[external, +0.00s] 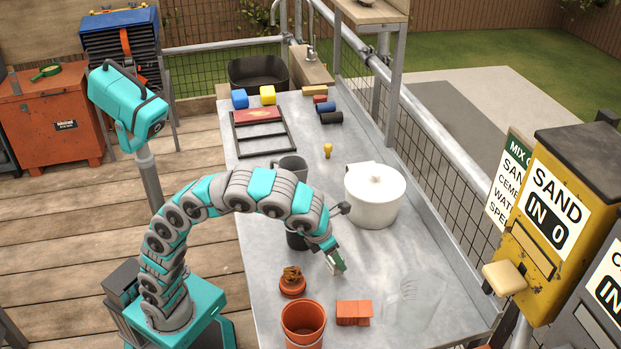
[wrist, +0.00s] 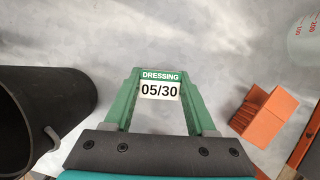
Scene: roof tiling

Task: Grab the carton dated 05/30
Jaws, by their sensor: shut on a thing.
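A small carton (wrist: 160,85) shows its face in the wrist view, with "DRESSING" on a green band and "05/30" in black on white. My gripper (wrist: 160,98) is shut on it, with a green finger on each side of the label. I cannot tell whether the carton touches the table.
Orange blocks (external: 353,312) and a clear measuring jug (external: 412,303) stand nearby. An orange bucket (external: 303,324), a small pot (external: 292,282) and a dark cup (external: 296,240) lie to the left. A white lidded pot (external: 375,195) stands behind.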

